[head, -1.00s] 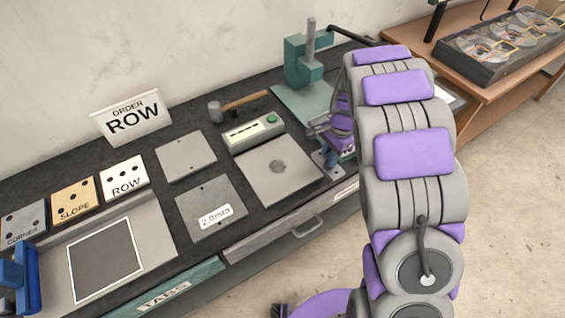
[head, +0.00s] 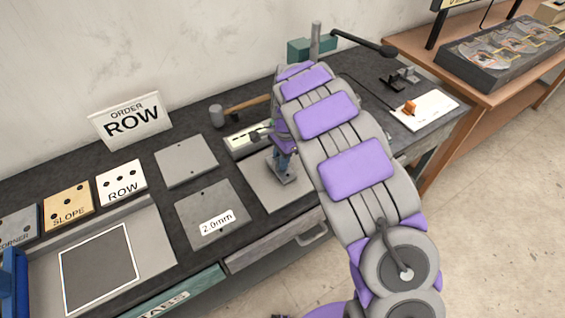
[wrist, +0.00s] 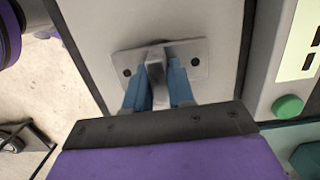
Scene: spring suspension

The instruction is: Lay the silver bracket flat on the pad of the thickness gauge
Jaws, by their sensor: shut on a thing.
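My gripper (head: 284,160) is shut on the upright flange of the silver bracket (wrist: 186,50). The bracket's flat base, with two holes, faces down below the blue fingers in the wrist view. The bracket also shows under my gripper in the head view (head: 288,180). The pad (head: 258,188) of the thickness gauge is a light grey plate, and the bracket is over it. The pad fills the middle of the wrist view (wrist: 205,18). I cannot tell whether the bracket touches it. My arm hides the pad's right part.
The gauge's display box (head: 236,142) stands behind the pad; its green button (wrist: 287,107) shows in the wrist view. A hammer (head: 238,108) lies behind it. A 2.0mm plate (head: 205,205) lies left of the pad. A green press (head: 300,50) stands behind my arm.

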